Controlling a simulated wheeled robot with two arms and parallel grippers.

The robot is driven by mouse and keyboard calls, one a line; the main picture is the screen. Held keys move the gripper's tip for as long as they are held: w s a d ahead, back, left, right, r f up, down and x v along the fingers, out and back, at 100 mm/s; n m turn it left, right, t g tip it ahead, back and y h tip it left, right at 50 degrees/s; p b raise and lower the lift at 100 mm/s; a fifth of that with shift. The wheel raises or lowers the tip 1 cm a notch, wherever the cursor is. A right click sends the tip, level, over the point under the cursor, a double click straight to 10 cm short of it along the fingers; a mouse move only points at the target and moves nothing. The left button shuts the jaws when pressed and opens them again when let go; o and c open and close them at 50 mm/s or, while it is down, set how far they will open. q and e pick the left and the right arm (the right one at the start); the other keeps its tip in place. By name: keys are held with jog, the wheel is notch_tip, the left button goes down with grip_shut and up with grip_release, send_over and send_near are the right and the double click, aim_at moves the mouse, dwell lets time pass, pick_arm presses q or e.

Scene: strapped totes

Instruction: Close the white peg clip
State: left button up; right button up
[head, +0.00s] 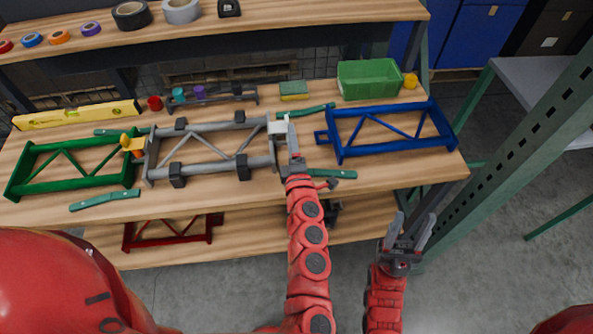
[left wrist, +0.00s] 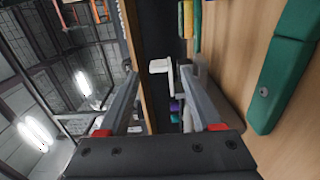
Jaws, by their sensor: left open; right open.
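The white peg clip (head: 278,127) is at the right end of the grey frame (head: 210,152) on the bench. In the left wrist view a white part of the clip (left wrist: 160,66) shows between the fingertips, with a flat top and a narrower piece running down. I cannot tell if its two parts touch. My left gripper (head: 289,132) is open right at the clip and hides part of it; its two fingers (left wrist: 158,75) stand on either side of the white part. My right gripper (head: 414,222) is open and empty in front of the bench, over the floor.
A blue frame (head: 388,129) lies right of the clip and a green frame (head: 75,165) lies left, beside a yellow-orange clip (head: 131,142). Green-handled tools lie near the gripper. A green bin (head: 369,79) stands behind. A green post (head: 520,130) rises at right.

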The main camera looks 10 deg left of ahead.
pick_arm(q)
jog(key=v, duration=1)
jog(key=shift+s, duration=0.2)
jog(key=shift+r, duration=0.1)
